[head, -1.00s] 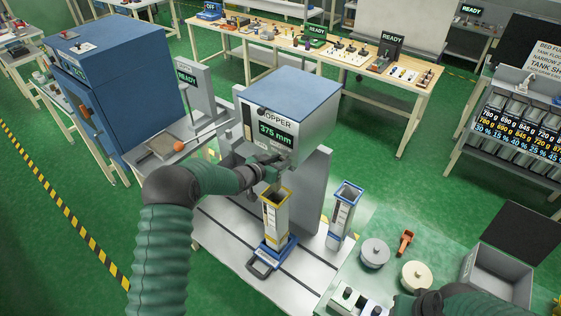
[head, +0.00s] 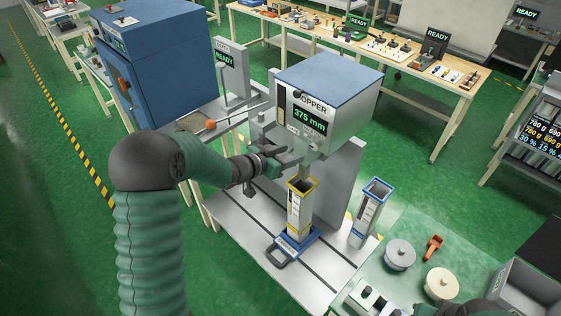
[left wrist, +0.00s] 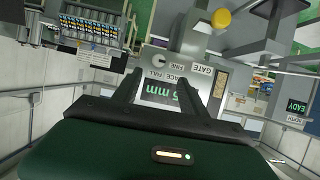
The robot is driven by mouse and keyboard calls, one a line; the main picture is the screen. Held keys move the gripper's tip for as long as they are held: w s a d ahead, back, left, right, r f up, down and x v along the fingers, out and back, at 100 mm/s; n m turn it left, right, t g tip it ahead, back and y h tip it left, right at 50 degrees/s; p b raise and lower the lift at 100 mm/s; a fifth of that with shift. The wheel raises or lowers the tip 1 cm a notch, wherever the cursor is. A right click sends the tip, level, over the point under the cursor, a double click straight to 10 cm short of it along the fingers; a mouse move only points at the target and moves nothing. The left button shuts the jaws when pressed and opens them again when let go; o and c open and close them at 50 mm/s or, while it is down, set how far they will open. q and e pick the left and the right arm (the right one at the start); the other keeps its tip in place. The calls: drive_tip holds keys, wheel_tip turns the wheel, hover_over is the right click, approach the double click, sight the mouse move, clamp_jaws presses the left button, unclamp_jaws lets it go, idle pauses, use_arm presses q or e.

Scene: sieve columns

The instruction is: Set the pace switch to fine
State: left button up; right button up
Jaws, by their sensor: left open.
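The hopper (head: 325,88) is a grey box with a blue top and a green display (head: 310,118) reading 375 mm. In the left wrist view its front panel (left wrist: 180,64) appears upside down, with the words GATE, PACE, FINE and FULL beside the display (left wrist: 168,93). The pace switch is too small to make out, so its setting cannot be told. My left gripper (head: 288,160) is open and empty in front of the panel's lower part. In the left wrist view, its two fingers (left wrist: 178,82) stand apart on either side of the PACE lettering.
A yellow-rimmed column (head: 300,210) stands on a blue base below the hopper. A blue-rimmed column (head: 369,210) stands to its right. Lidded round pots (head: 400,254) and an orange tool (head: 433,247) lie on the near table. A blue cabinet (head: 165,65) stands at left.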

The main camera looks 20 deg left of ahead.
use_arm(q)
drive_tip(key=v, duration=0.4)
drive_tip(key=shift+s+r, duration=0.1)
drive_tip(key=shift+s, duration=0.05)
